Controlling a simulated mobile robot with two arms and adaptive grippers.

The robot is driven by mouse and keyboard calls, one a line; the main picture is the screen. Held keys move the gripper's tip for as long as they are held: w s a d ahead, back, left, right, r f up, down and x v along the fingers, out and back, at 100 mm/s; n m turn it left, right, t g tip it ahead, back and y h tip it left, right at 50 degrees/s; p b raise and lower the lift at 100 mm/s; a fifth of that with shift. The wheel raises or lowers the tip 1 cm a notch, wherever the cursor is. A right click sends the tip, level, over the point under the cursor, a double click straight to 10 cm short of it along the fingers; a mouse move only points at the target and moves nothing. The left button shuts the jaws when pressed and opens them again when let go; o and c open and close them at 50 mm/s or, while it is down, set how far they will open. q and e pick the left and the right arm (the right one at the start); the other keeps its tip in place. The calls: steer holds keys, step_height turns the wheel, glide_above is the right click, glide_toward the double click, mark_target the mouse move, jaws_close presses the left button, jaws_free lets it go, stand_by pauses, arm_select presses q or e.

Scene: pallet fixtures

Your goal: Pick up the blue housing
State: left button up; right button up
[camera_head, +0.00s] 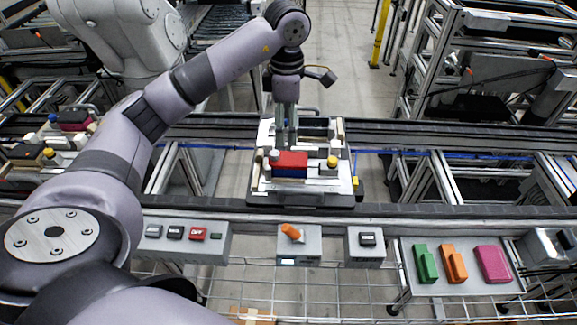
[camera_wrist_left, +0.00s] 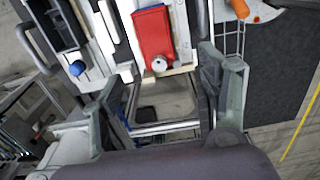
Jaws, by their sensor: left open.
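A blue housing (camera_head: 290,173) shows as a low blue band under a red block (camera_head: 291,160), on a pallet fixture (camera_head: 262,187) on the conveyor. The red top hides most of it. In the left wrist view the red block (camera_wrist_left: 154,36) lies above the middle, with only a thin blue edge showing. My left gripper (camera_head: 287,136) points down over the pallet, just behind the red block in the head view. In the wrist view its fingers (camera_wrist_left: 162,90) are spread with nothing between them. My right gripper is out of view.
A yellow-capped part (camera_head: 332,162) and a white knob (camera_head: 274,155) stand close to the red block. Another loaded pallet is at the left. In front are button boxes (camera_head: 184,236) and a tray with green, orange and pink parts (camera_head: 492,264).

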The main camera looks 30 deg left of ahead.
arm_select(q)
steer(key=p, duration=0.2)
glide_above(288, 158)
steer(key=f, duration=0.6)
steer(key=shift+s+d+f, duration=0.1)
steer(key=shift+s+f, duration=0.25)
steer(key=shift+f, duration=0.05)
steer(key=f+p, duration=0.2)
steer(key=f, duration=0.2)
steer(key=shift+w+f+p, duration=0.35)
steer(key=shift+f+p, duration=0.05)
steer(key=shift+f, duration=0.35)
steer(key=shift+c, duration=0.3)
steer(key=c, duration=1.2)
steer(key=shift+c, duration=0.3)
steer(key=shift+r, duration=0.15)
